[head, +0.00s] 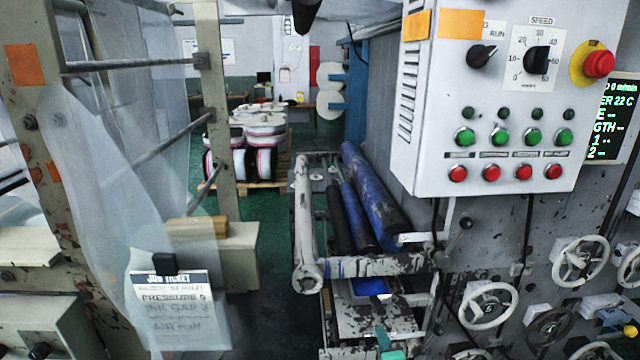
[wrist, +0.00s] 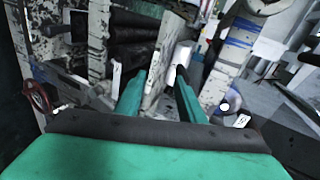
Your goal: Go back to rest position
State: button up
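In the wrist view my gripper (wrist: 161,74) shows two teal fingers standing apart, with nothing seen held between them. Beyond the fingertips are a pale upright bar and a white cylinder (wrist: 182,55); I cannot tell how far off they are. Dark rollers (wrist: 135,35) lie past them.
A control box (head: 500,110) with knobs, buttons and a red stop button (head: 598,64) hangs at right, above handwheels (head: 488,305). Blue rollers (head: 375,200) lie in a frame at centre. A job ticket (head: 172,305) hangs at left. Green floor (head: 265,235) shows between machines.

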jog(key=s+a+f+n+h, duration=0.1)
jog(key=s+a+f+n, duration=0.2)
jog(key=s+a+f, duration=0.55)
jog(key=s+a+f+n, duration=0.1)
jog(key=s+f+n, duration=0.35)
jog(key=s, duration=0.85)
jog(key=s+a+r+n, duration=0.2)
jog(key=s+n, duration=0.1)
jog(key=s, duration=0.5)
jog(key=s+a+r+n+t, duration=0.1)
jog(key=s+a+r+n, duration=0.1)
jog(key=s, duration=0.6)
jog(key=s+a+r+n+y, duration=0.1)
jog(key=s+a+r+n, duration=0.1)
jog(key=s, duration=0.6)
jog(key=shift+a+r+n, duration=0.35)
jog(key=shift+a+n, duration=0.5)
jog(key=shift+n, duration=0.2)
